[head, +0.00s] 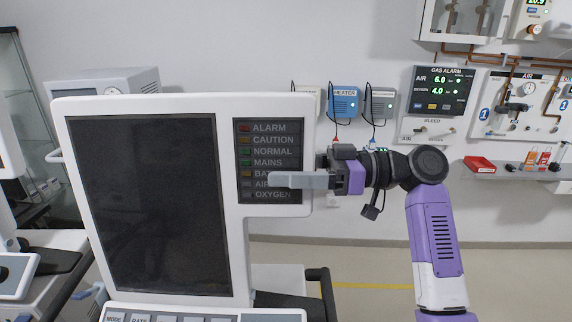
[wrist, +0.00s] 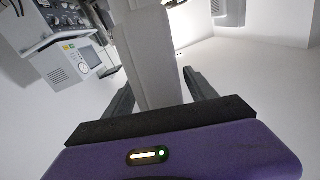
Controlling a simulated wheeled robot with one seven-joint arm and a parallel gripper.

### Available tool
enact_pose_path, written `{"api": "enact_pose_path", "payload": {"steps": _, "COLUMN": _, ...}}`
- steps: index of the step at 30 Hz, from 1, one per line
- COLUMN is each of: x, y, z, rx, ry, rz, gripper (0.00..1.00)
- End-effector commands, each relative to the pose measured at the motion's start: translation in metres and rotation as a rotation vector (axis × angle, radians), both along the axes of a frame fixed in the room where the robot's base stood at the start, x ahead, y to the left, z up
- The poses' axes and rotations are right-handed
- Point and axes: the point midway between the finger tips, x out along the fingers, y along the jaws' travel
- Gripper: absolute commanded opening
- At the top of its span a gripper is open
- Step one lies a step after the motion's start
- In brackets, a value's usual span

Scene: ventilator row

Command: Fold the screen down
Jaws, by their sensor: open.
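The screen (head: 160,205) is a large dark display in a white frame, standing upright at the left and middle of the head view. A strip of labelled lights (head: 269,160), from ALARM to OXYGEN, is on its right side. My gripper (head: 300,180) is at the frame's right edge, with one grey finger across the front of the lower labels. The other finger is hidden in the head view. In the wrist view, a pale slab, apparently the screen's edge (wrist: 150,60), lies between the two open fingers. I cannot tell whether either finger touches it.
A keypad (head: 170,316) is below the screen, and a dark rail (head: 322,290) stands at its lower right. Behind are a wall with a blue heater box (head: 342,101), a gas alarm panel (head: 443,90) and a shelf with a red tray (head: 480,164). Floor shows at the lower right.

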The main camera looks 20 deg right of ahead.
Motion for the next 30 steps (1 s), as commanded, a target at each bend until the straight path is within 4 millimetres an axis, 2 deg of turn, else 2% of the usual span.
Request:
{"api": "enact_pose_path", "payload": {"steps": 7, "x": 0.0, "y": 0.001, "z": 0.0, "rx": 0.0, "ry": 0.0, "rz": 0.0, "gripper": 0.64}}
{"api": "enact_pose_path", "payload": {"steps": 15, "x": 0.0, "y": 0.0, "z": 0.0, "rx": 0.0, "ry": 0.0, "rz": 0.0, "gripper": 0.1}}
{"api": "enact_pose_path", "payload": {"steps": 17, "x": 0.0, "y": 0.0, "z": 0.0, "rx": 0.0, "ry": 0.0, "rz": 0.0, "gripper": 0.0}}
{"api": "enact_pose_path", "payload": {"steps": 25, "x": 0.0, "y": 0.001, "z": 0.0, "rx": -0.001, "ry": -0.004, "rz": 0.0, "gripper": 0.0}}
{"api": "enact_pose_path", "payload": {"steps": 30, "x": -0.001, "y": 0.012, "z": -0.001, "rx": -0.011, "ry": -0.035, "rz": 0.002, "gripper": 0.0}}
